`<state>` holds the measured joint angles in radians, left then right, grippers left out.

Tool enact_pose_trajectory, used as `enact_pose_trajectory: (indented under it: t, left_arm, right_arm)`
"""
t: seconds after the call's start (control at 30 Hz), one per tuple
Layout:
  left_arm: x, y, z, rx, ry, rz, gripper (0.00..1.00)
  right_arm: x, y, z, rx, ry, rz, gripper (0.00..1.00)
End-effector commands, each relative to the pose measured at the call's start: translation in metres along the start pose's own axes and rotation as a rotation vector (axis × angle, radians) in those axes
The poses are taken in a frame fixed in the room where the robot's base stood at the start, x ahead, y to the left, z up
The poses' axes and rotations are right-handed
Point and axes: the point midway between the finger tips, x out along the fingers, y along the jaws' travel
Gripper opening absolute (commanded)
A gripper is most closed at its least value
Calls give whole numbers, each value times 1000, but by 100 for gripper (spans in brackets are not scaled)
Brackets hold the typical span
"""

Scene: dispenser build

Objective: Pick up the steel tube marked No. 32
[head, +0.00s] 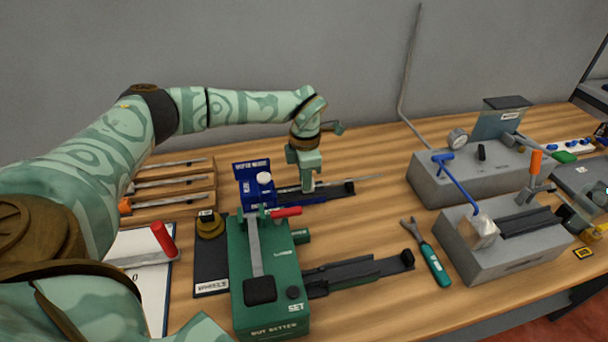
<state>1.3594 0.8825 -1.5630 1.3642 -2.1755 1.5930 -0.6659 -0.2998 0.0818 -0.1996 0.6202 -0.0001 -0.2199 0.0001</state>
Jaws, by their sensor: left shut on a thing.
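My left gripper (307,187) reaches over the blue fixture (250,190) at the back of the bench, pointing down at its dark rail (340,190). It is shut on a thin grey piece, which looks like a steel tube. A thin grey end (368,178) sticks out to the right past the rail, level with the fingers. The fingers hide most of the grip, and no No. 32 mark can be read. My right gripper is not in view.
A wooden rack (208,183) with several thin rods stands at left. A green press (280,290) with a dark rail (360,272) is in front. Grey blocks (470,190) and a teal-handled tool (435,265) are at right.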

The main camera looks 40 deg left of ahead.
Motion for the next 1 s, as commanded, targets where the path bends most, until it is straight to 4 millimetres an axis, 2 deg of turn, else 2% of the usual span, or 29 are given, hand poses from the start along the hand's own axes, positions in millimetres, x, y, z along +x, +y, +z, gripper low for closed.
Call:
enact_pose_trajectory:
  t: [0.13, 0.17, 0.2, 0.23, 0.27, 0.53, 0.67, 0.77, 1.0]
  left_arm:
    - [0, 0, 0, 0, 0, 0, 0]
    - [0, 0, 0, 0, 0, 0, 22]
    - [0, 0, 0, 0, 0, 0, 33]
    - [0, 0, 0, 0, 0, 0, 41]
    - [0, 0, 0, 0, 0, 0, 45]
    - [-1, 0, 0, 0, 0, 0, 45]
    - [-10, 0, 0, 1, -2, 1, 45]
    - [-28, 0, 1, 0, -4, 3, 45]
    - [-87, 1, 1, -1, -4, 4, 45]
  right_arm:
    - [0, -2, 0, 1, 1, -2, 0]
    - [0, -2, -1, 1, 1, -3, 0]
    - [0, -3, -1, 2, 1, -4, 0]
    - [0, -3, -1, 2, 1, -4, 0]
    - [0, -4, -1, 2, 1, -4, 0]
    - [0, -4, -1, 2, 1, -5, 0]
    - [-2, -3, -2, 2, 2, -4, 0]
    - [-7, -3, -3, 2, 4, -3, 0]
    - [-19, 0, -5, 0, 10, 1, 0]
